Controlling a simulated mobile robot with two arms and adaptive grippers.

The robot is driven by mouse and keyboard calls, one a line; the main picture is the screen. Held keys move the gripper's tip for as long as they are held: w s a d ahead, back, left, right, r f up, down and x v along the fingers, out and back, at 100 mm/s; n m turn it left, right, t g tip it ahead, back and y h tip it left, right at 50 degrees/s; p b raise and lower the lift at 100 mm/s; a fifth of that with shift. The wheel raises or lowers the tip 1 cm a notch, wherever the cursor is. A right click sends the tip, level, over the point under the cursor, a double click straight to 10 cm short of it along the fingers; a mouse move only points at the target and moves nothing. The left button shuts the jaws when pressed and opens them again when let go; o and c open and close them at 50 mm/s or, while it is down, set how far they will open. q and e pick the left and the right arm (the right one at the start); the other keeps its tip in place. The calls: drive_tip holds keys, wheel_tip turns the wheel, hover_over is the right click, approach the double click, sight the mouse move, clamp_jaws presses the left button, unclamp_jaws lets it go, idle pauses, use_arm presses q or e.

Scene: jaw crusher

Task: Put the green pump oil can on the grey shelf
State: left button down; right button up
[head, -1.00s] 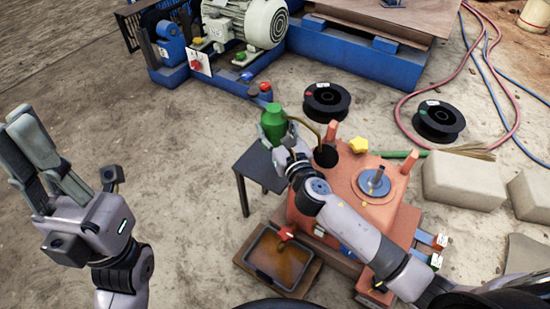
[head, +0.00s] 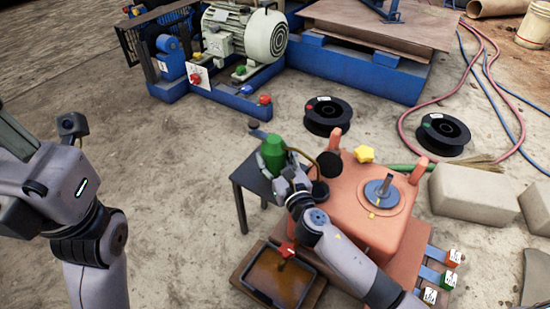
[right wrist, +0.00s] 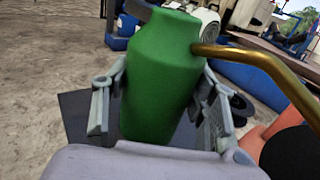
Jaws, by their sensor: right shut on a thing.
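The green pump oil can (head: 272,149) is upright in my right gripper (head: 270,165), which is shut around its body. In the right wrist view the can (right wrist: 160,80) stands between the two fingers, with its brass spout (right wrist: 260,62) pointing right. The grey shelf (head: 247,172) is a small dark stand left of the orange housing. The can is over or at its top; I cannot tell whether it touches. In the right wrist view the shelf's dark top (right wrist: 78,115) shows behind and below the can. My left gripper is mostly cut off at the left edge, its fingertips out of frame.
A tray of brown oil (head: 280,275) lies in front. Black spools (head: 325,114), a blue motor frame (head: 235,105) and hoses lie behind. Open floor is left.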

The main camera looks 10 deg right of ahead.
drive_tip(key=o, duration=1.6)
drive_tip(key=shift+f, duration=0.1)
